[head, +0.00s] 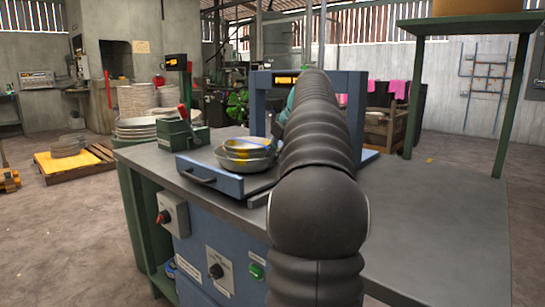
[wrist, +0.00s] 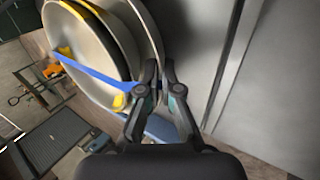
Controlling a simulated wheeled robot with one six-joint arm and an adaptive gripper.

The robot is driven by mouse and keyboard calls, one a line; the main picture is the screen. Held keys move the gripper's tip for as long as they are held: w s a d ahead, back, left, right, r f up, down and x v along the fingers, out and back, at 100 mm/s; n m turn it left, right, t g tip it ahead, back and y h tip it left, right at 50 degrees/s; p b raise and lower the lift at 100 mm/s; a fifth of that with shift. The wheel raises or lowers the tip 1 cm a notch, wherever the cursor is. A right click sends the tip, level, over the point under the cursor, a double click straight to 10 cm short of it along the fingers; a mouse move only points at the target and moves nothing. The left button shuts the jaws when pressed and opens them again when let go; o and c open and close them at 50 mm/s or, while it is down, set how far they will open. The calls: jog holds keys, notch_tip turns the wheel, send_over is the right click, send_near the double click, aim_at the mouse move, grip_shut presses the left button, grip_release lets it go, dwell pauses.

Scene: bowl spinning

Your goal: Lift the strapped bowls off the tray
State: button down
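The strapped bowls (head: 243,163) are a nested stack of grey metal bowls with yellow bands and a blue strap (wrist: 88,70) across them. In the head view they are at the blue tray (head: 220,182) on the workbench; I cannot tell whether their base touches it. In the wrist view the outer bowl (wrist: 152,32) fills the upper left. My gripper (wrist: 159,68) has its fingertips close together at the outer bowl's rim, with the rim between them. In the head view my own arm hides most of the gripper.
A green clamp-like device (head: 182,133) stands left of the tray. A blue frame (head: 355,100) rises behind my arm. The bench top (head: 430,205) is clear at right, beside a green-legged stand (head: 415,85). Plate stacks (head: 137,100) stand behind at left.

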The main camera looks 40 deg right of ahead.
jog(key=shift+r, duration=0.25)
jog(key=shift+r+p, duration=0.35)
jog(key=shift+p, duration=0.1)
jog(key=shift+r+p, duration=0.9)
jog(key=shift+r, duration=0.15)
notch_tip(320, 180, up, 7)
jog(key=p, duration=0.2)
dwell(0.6)
jog(key=shift+f, duration=0.1)
